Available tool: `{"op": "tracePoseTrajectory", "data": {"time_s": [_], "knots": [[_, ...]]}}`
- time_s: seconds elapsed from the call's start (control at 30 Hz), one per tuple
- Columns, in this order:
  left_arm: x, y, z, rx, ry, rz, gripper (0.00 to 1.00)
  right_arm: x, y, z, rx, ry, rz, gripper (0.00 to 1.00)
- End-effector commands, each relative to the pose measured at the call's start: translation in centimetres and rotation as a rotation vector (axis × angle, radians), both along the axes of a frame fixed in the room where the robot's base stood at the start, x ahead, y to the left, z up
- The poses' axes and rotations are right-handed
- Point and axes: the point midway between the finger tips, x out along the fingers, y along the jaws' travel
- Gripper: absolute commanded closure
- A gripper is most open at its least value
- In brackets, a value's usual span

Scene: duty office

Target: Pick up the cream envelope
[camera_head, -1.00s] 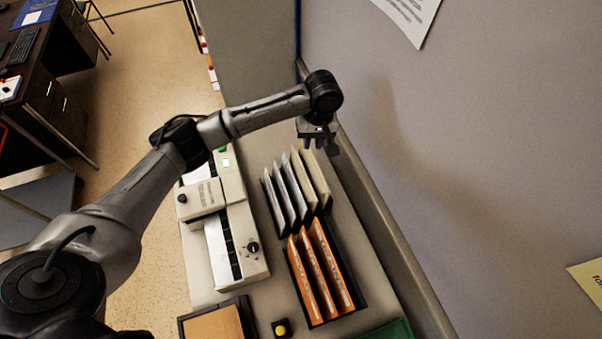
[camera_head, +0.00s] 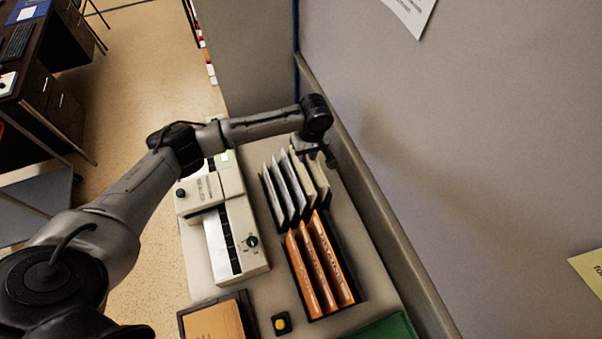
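Several envelopes stand upright in a dark rack (camera_head: 358,290) on the counter. The cream envelopes (camera_head: 319,180) are at the right end of the back row, with paler grey-white ones (camera_head: 279,190) to their left. My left gripper (camera_head: 318,156) points down just over the far top end of the cream envelopes and partly hides them. Its fingers are small and dark, so I cannot tell their gap or whether they touch an envelope. My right gripper is not in view.
Orange envelopes (camera_head: 320,265) stand in the rack's front part. A cream machine (camera_head: 229,225) is left of the rack. A tray (camera_head: 216,320), a yellow button (camera_head: 281,323) and a green item (camera_head: 385,329) lie in front. A grey partition (camera_head: 480,150) rises on the right.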

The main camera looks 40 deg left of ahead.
Motion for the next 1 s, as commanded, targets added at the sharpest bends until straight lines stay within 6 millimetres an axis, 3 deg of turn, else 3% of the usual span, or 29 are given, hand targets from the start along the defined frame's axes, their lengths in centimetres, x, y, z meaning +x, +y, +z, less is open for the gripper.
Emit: {"op": "tracePoseTrajectory", "data": {"time_s": [0.4, 0.73, 1.0], "knots": [[-0.8, 0.5, -4.5, 0.001, 0.0, 0.0, 0.78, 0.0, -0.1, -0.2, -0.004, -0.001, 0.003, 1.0], [-0.9, 0.5, -5.1, 0.001, 0.001, -0.002, 0.78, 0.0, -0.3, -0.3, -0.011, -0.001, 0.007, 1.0], [-0.9, 0.5, -5.0, 0.001, 0.0, -0.001, 1.0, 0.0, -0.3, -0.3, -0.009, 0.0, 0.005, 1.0]]}}
